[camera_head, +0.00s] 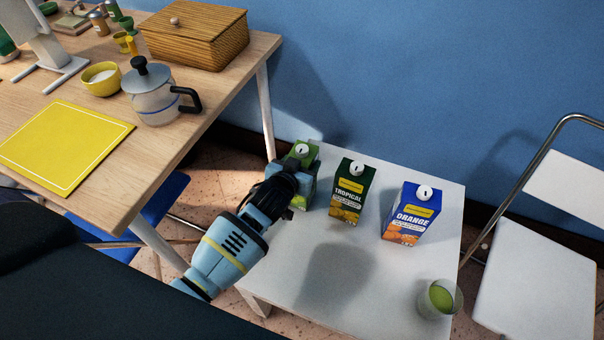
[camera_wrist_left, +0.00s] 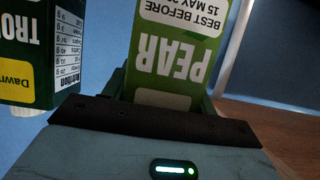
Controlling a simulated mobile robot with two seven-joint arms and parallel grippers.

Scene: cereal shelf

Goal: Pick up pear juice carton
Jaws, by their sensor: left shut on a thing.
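The green pear juice carton (camera_head: 306,153) stands at the left end of the white side table, partly hidden behind my left gripper. In the left wrist view the carton (camera_wrist_left: 182,60) fills the middle, its "PEAR" lettering upside down in the picture. My left gripper (camera_head: 297,182) is shut on the carton, with its fingers at the carton's sides. In the wrist view the gripper's dark front edge (camera_wrist_left: 150,120) lies close to the carton. I cannot tell whether the carton touches the table. My right gripper is not in view.
A tropical carton (camera_head: 353,190) stands just right of the gripper, and an orange carton (camera_head: 411,213) farther right. A green cup (camera_head: 439,298) is near the front right edge of the white table (camera_head: 390,290). The wooden desk (camera_head: 130,185) stands left, a chair (camera_head: 535,270) right.

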